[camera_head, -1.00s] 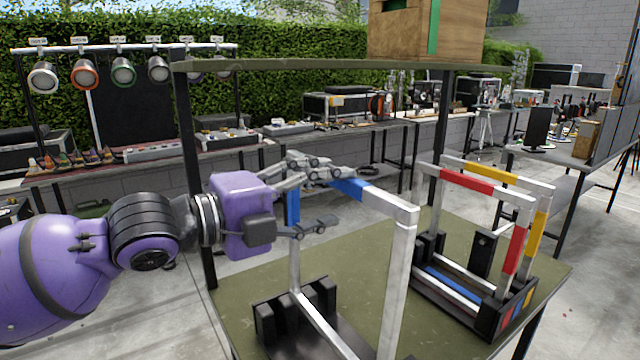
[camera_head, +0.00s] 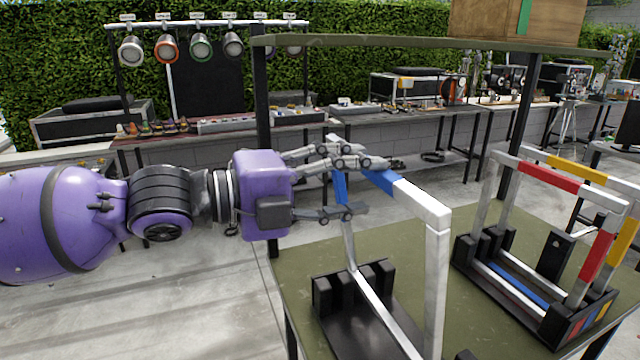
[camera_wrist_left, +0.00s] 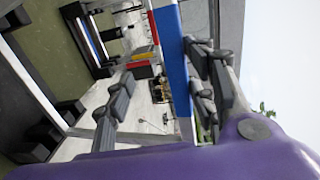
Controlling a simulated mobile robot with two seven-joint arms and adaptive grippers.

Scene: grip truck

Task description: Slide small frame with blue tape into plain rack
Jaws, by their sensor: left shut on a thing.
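The small frame (camera_head: 437,285) is a pale metal rectangle with blue tape at its upper far corner. My left gripper (camera_head: 368,188) is shut on that taped corner, with fingers on both sides; the blue tape (camera_wrist_left: 173,60) also shows between the fingers in the left wrist view. The frame stands upright over the plain rack (camera_head: 340,318), a black base with block posts. Its far upright comes down among the far posts, and its lower bar runs along the rack. I cannot tell whether it rests fully on the base. My right gripper is out of view.
A second rack (camera_head: 545,325) with coloured labels stands to the right, holding a red-taped frame (camera_head: 548,178) and a yellow-taped frame (camera_head: 580,170). Both racks are on a green table (camera_head: 300,270). A shelf (camera_head: 400,41) on black posts spans above, with a wooden box on it.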

